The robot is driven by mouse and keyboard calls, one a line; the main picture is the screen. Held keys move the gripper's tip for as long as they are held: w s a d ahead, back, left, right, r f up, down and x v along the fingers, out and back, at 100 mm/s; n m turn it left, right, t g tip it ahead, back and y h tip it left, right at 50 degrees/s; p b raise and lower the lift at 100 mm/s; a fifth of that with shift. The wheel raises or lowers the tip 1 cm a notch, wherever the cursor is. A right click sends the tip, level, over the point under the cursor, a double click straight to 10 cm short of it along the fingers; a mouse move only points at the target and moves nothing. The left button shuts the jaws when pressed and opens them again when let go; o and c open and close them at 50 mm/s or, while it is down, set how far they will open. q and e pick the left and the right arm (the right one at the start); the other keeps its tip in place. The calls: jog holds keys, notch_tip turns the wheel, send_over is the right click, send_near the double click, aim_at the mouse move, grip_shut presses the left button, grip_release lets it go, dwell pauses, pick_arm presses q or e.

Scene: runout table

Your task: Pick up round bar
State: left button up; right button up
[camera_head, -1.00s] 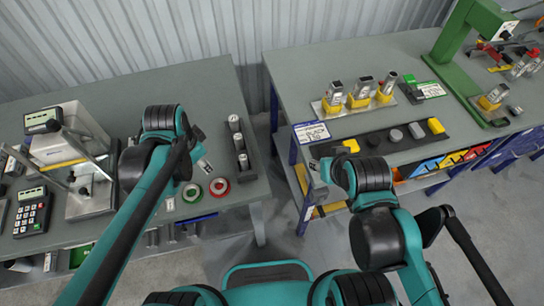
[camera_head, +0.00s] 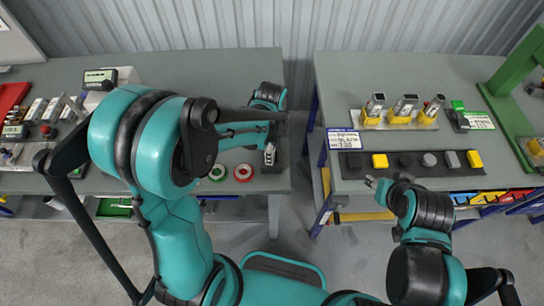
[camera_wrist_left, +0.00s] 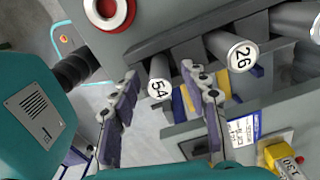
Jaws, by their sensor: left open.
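Round bars with white numbered ends lie at a dark rack (camera_wrist_left: 185,33) in the left wrist view. One is the bar marked 54 (camera_wrist_left: 158,72), and a thicker one is marked 26 (camera_wrist_left: 230,46). Another bar (camera_wrist_left: 295,20) is cut off at the right edge. My left gripper (camera_wrist_left: 160,82) is open, and the end of bar 54 shows between its two fingers; I cannot tell if they touch it. In the head view my left gripper (camera_head: 270,150) is over the left table's right edge, and the arm hides much there. My right gripper (camera_head: 372,183) is by the right table's front edge.
Green (camera_head: 218,172) and red (camera_head: 243,172) tape rolls lie close to my left gripper. The right table carries a dark strip (camera_head: 352,164) with grey and yellow pieces, and a board with yellow-based holders (camera_head: 397,119). A gap separates the tables.

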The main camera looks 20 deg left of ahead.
pick_arm(q)
jog(key=shift+f, duration=0.45)
grip_shut()
jog(key=shift+r, duration=0.1)
